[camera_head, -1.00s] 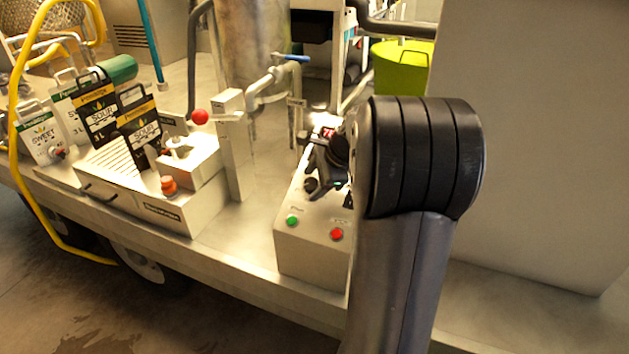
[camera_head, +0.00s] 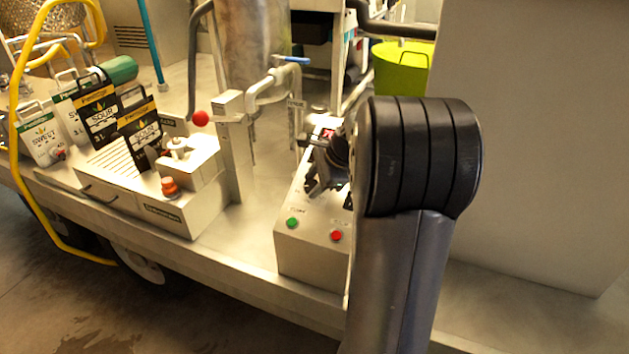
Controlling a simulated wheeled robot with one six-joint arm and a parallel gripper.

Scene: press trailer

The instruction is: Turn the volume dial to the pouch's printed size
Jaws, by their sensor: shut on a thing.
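My gripper (camera_head: 312,184) is partly in view over the sloped top of the control box (camera_head: 311,257), partly hidden by my own arm. It is shut on the volume dial, which its fingers mostly cover. The dial's setting cannot be read. A small display with red marks (camera_head: 328,134) sits higher on the panel, too small to read. A black SOUR pouch (camera_head: 141,128) stands by the filler at left, with another black SOUR pouch (camera_head: 99,112) beside it. White SWEET pouches (camera_head: 42,135) stand further left. The 3 L print on some pouches is small.
A green button (camera_head: 292,223) and a red button (camera_head: 336,236) sit on the front of the control box. A filler unit with an orange knob (camera_head: 169,187) and a red ball lever (camera_head: 200,118) stand left. A lime tub (camera_head: 404,68) is behind.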

